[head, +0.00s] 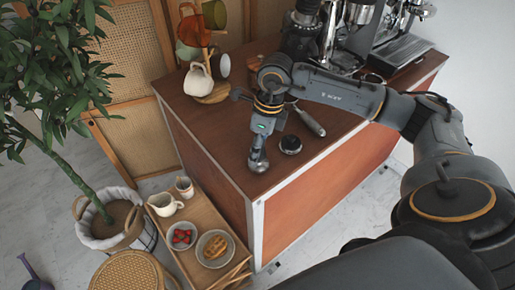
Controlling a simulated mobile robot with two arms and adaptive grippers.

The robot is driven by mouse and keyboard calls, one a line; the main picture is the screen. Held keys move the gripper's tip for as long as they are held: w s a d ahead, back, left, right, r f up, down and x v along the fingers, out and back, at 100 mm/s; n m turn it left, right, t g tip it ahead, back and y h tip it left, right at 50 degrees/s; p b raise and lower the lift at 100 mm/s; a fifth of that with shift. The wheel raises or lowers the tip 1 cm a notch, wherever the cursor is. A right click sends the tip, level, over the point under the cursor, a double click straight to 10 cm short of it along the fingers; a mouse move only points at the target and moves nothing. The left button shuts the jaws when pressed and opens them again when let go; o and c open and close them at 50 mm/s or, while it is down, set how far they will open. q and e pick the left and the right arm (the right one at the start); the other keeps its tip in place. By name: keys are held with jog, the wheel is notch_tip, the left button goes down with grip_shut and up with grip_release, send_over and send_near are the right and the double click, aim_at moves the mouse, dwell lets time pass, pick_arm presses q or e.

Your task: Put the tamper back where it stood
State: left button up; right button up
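My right gripper (259,143) points down over the front left corner of the brown cart top (222,122). It appears shut on the tamper (258,164), whose round silver base shows below the fingers. The handle is hidden between the fingers. I cannot tell whether the base touches the cart top or hangs just above it. A small round black piece with a pale rim (290,145) sits on the cart top just right of the tamper, apart from it. My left gripper is not in view.
A portafilter (309,120) lies behind the black piece. The espresso machine (400,50) and grinder (303,32) stand at the back. A mug tree (212,92) stands back left. A lower wooden shelf (188,215) holds bowls and jugs. The cart's front edge is close.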

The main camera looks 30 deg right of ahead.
notch_tip(320, 180, up, 11)
jog(key=d+b, duration=0.1)
jog(key=shift+s+d+r, duration=0.15)
jog(key=shift+s+d, duration=0.25)
dwell(0.3)
